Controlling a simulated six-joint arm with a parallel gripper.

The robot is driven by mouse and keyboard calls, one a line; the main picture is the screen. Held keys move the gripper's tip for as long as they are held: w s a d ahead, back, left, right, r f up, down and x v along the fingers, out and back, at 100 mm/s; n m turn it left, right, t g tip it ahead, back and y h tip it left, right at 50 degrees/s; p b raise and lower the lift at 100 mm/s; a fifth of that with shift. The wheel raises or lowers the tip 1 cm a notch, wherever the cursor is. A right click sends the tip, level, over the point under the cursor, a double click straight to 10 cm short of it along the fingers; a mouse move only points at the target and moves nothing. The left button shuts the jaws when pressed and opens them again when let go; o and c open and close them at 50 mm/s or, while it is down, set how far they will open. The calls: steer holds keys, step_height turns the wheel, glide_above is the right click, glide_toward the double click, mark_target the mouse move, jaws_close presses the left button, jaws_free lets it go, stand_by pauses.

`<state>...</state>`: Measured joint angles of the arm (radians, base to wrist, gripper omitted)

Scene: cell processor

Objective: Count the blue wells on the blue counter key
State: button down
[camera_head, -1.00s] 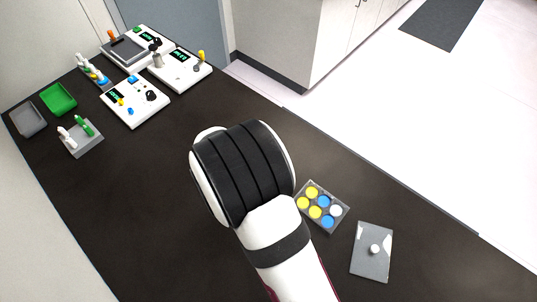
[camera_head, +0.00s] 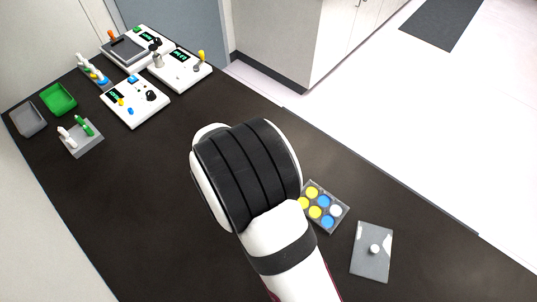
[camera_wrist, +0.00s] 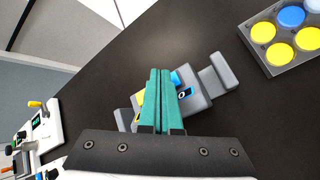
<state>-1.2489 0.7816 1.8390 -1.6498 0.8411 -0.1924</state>
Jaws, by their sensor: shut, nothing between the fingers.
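The grey counter (camera_wrist: 206,88) lies on the dark bench in the wrist view. It has a blue key (camera_wrist: 176,79) with a small blue-lit display beside it, and a yellow key (camera_wrist: 139,99) on its other side. My gripper (camera_wrist: 159,73) is shut and empty, its teal fingers over the middle of the counter, between the two keys in the picture. I cannot tell whether they touch it. My arm hides the counter in the head view. The well plate (camera_head: 345,211) shows yellow wells, two blue wells (camera_head: 324,201) and a whitish well; my arm covers its left edge.
A grey lid with a white knob (camera_head: 366,262) lies right of the plate. White instruments (camera_head: 136,112), a green tray (camera_head: 58,99), a grey tray (camera_head: 28,119) and a tube rack (camera_head: 82,146) stand at the far left. The bench between them and my arm is clear.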

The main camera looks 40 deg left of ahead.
steer(key=shift+f, duration=0.1)
steer(key=shift+f, duration=0.3)
steer(key=shift+f, duration=0.35)
stand_by(0.4)
steer(key=shift+r, duration=0.75)
steer(key=shift+r, duration=0.1)
steer(key=shift+r, duration=2.45)
